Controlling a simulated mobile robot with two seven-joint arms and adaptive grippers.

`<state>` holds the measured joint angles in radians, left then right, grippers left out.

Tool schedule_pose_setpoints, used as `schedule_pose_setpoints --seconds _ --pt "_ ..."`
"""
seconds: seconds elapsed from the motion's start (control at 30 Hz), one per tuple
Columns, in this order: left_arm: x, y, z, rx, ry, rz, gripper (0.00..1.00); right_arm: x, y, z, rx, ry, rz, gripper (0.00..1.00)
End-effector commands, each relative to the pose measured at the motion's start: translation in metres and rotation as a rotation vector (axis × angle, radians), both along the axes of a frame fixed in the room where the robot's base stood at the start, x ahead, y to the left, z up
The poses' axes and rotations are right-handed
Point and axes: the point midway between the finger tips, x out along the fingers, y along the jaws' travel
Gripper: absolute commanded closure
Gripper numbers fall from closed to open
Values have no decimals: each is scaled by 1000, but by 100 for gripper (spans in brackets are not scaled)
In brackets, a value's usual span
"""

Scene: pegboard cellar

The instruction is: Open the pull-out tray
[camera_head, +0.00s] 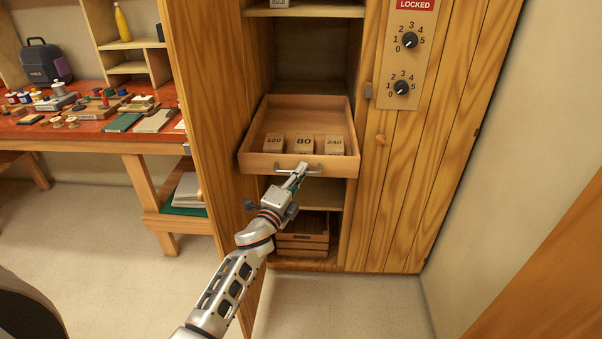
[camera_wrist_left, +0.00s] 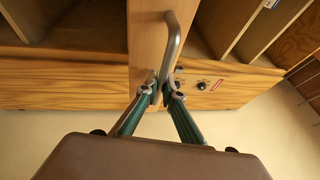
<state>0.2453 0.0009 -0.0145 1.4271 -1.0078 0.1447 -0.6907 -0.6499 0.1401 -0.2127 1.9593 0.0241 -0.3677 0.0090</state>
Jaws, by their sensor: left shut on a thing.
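The pull-out tray (camera_head: 255,160) is a shallow wooden drawer in the tall wooden cabinet. It stands out past the cabinet's front, so its inside shows. Three wooden blocks marked 120, 80 (camera_head: 304,143) and 240 stand inside near its front wall. A grey bar handle (camera_head: 315,172) is fixed across the tray's front. My left gripper (camera_head: 300,168) is shut on this handle, with the arm reaching up from below. In the left wrist view, the fingertips (camera_wrist_left: 161,92) close around one end part of the curved handle (camera_wrist_left: 174,45). My right gripper is not in view.
The cabinet's right panel carries two dials (camera_head: 401,88) and a red LOCKED sign (camera_head: 415,4). A slatted crate (camera_head: 303,240) sits on the bottom shelf. An open door panel stands left of the tray. A red-topped workbench (camera_head: 85,130) with small items is farther left. The floor in front is clear.

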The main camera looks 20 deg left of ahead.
Motion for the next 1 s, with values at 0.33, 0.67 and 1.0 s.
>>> schedule_pose_setpoints --seconds 0.33,0.67,1.0 --pt "0 0 0 1 0 0 100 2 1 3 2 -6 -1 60" --pt "0 0 0 0 0 1 75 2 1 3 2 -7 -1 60" --pt "-5 1 -1 1 0 0 75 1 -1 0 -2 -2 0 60"
